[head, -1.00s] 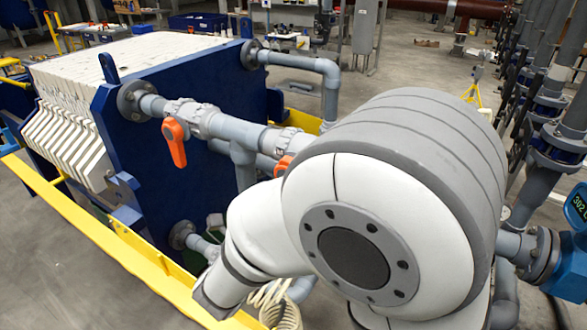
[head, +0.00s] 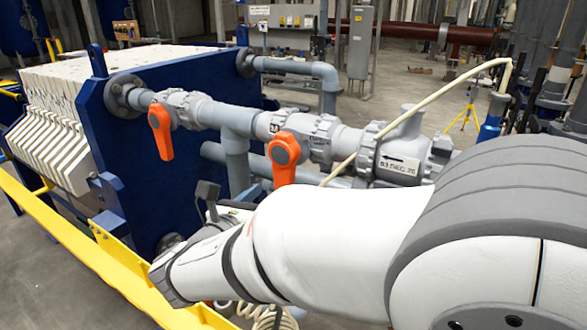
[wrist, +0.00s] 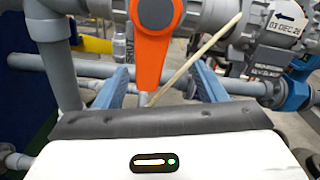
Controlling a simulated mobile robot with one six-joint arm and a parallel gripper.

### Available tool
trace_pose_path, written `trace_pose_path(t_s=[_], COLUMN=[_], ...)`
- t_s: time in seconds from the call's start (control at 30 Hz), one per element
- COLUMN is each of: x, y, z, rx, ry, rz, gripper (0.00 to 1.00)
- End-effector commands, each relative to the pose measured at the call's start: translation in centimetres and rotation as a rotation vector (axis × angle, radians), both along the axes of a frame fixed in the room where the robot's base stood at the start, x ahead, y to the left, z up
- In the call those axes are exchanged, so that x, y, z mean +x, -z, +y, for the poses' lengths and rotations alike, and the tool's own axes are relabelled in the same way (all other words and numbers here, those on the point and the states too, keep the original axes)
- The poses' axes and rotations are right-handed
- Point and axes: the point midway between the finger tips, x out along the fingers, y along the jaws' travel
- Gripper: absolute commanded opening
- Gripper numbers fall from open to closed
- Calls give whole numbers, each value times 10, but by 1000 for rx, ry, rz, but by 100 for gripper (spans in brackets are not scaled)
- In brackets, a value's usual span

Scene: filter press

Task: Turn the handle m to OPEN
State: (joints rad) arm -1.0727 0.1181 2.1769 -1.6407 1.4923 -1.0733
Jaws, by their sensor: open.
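Two orange valve handles hang straight down, across a grey horizontal pipe. The left one (head: 160,131) is nearer the blue plate; the right one (head: 284,157) is nearer the dated tag. I cannot read a letter m on either. In the wrist view the right handle (wrist: 152,48) hangs ahead of my gripper (wrist: 162,80), its lower end between the two blue fingers in the picture. The fingers are apart and hold nothing. I cannot tell how deep the handle sits between them. In the head view my arm hides most of the gripper.
The grey pipe (head: 345,142) runs beside a blue press plate (head: 120,165). A cream hose (head: 425,100) crosses diagonally and shows behind the handle in the wrist view (wrist: 190,62). A yellow rail (head: 75,245) runs along the lower left. A lower pipe (head: 215,152) passes behind.

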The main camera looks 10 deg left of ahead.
Motion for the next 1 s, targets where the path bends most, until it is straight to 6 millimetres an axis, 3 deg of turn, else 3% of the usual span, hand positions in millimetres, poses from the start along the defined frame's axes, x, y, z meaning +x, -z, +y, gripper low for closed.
trace_pose_path(t_s=[0.03, 0.3, 0.4, 0.6, 1.0], x=[1, 8, 33, 62, 74], y=[9, 10, 3, 5, 5], z=[2, 10, -1, -13, -17], rx=[38, 225, 214, 213, 213], ry=[0, 2, 5, 3, -2], rz=[-17, -94, -89, -88, -88], gripper=[64, 64, 64, 64, 64])
